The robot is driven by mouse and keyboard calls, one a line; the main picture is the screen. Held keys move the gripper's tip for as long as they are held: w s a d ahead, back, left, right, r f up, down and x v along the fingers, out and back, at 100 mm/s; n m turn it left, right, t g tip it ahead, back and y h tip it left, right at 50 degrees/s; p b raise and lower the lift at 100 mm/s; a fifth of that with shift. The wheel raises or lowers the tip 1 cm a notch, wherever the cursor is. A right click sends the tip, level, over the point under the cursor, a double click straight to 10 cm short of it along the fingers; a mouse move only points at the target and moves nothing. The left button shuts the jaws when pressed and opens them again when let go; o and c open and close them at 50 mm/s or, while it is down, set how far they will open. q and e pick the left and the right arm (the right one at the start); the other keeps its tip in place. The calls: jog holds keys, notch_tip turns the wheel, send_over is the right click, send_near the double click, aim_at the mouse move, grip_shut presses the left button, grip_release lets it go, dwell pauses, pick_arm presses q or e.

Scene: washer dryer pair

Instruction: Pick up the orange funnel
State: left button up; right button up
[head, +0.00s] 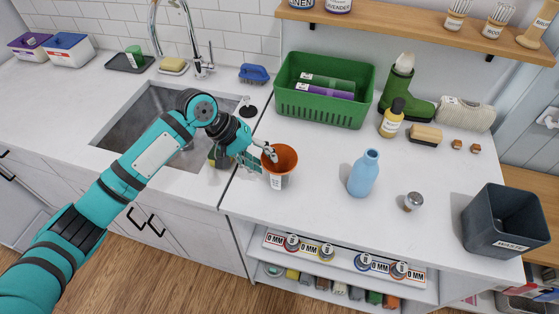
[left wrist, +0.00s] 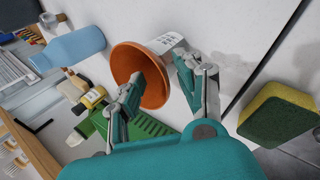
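The orange funnel (head: 286,156) stands wide mouth up on the white counter, just right of the sink, with a white label on its side. It also shows in the left wrist view (left wrist: 128,62). My left gripper (head: 266,152) is at the funnel's left rim. In the left wrist view its two fingers (left wrist: 162,72) are spread apart, with one over or inside the mouth and the other outside near the label. I cannot tell whether either finger touches the funnel. My right gripper is in neither view.
A green and yellow sponge (left wrist: 277,113) lies near the sink (head: 130,128). A waste bin (head: 503,226) is far right.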

pick_arm(q)
grip_shut()
dwell(0.4)
